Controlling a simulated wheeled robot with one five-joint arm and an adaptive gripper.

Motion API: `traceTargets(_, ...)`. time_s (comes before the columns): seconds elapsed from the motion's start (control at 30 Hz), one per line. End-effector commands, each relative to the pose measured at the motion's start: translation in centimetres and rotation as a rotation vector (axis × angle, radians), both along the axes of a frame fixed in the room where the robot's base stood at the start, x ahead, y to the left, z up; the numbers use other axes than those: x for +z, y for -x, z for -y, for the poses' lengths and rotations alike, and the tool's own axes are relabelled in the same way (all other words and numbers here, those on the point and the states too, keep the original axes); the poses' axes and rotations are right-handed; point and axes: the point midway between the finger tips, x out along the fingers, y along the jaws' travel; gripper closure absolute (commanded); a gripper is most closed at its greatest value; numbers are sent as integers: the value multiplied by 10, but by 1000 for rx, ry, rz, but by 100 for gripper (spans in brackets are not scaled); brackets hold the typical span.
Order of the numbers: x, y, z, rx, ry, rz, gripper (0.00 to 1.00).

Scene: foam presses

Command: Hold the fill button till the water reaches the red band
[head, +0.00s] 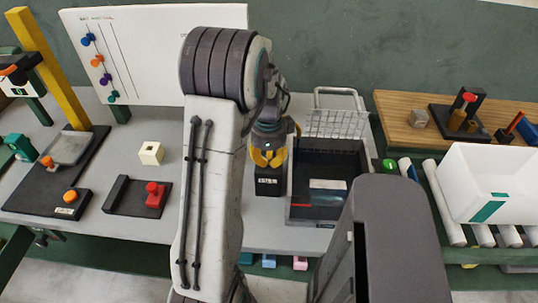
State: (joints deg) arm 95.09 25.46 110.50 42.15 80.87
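My gripper (268,162) has yellow fingers and points down over a small black box (269,188) with a white label. Its fingertips appear to meet, with nothing seen between them. They are at the top of the box; contact cannot be made out. No button shows on the box; the gripper covers its top. Right of the box is a dark tank (318,147) with a wire basket at its back. A red band (302,204) shows low on its left, beside a pale panel (328,184). The water level cannot be made out.
Left on the grey table are a press with a yellow post (47,65), a cream block (151,153) and a red clamp (156,193). A white bin (490,180) stands on rollers at right. A wooden bench (405,108) is behind it. My arm hides the table's middle.

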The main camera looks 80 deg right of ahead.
Motion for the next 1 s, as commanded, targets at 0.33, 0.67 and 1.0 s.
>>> traceTargets(0.33,-6,0,-4,0,-17,2,100)
traceTargets(0.67,-6,0,-4,0,-17,2,100)
traceTargets(1.0,11,-3,-3,4,-14,1,100)
